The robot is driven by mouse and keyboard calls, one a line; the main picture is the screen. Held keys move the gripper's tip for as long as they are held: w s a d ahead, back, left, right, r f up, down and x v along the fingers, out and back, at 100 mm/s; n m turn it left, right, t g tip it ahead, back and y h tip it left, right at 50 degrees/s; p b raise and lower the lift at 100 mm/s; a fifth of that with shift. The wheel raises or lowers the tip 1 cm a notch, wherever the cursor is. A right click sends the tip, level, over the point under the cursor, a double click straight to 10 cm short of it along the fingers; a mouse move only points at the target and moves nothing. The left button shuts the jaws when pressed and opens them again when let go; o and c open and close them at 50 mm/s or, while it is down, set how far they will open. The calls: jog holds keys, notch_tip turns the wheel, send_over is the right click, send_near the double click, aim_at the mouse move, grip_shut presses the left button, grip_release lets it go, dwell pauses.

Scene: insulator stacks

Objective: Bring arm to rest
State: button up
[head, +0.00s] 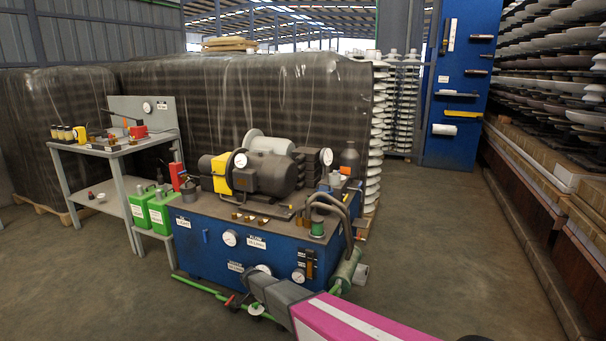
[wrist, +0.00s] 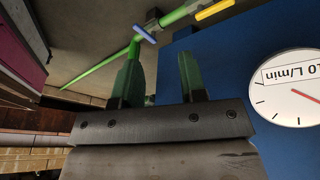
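My gripper (wrist: 162,68) shows in the wrist view with two green fingers standing apart and nothing between them. It is open. In the head view my arm comes in from the bottom right as a pink and grey link, reaching low in front of the blue hydraulic unit (head: 205,258). The fingers cannot be made out clearly there. In the wrist view the unit's blue face (wrist: 225,75) fills the area behind and right of the fingers. A white round gauge marked L/min (wrist: 290,92) is to the right of the fingers, apart from them.
A green pipe (wrist: 92,68) with a blue-handled valve (wrist: 144,34) runs near the floor beyond the fingers. A motor (head: 264,174) sits on the unit. A grey bench (head: 100,150) and green canisters (head: 160,213) stand left. Open floor (head: 440,240) lies right, beside shelving (head: 545,170).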

jog(key=s+d+r+n+y, duration=0.1)
jog(key=s+d+r+n, duration=0.2)
jog(key=s+d+r, duration=0.4)
jog(key=s+d+r+n+y, duration=0.1)
jog(key=s+d+r+n, duration=0.2)
jog(key=d, duration=1.4)
jog(key=s+d+r+n+g+y, duration=0.1)
jog(key=s+d+r+n, duration=0.3)
jog(key=s+d+r, duration=0.8)
notch_tip(320, 180, up, 4)
jog(key=shift+r, duration=0.1)
dwell(0.8)
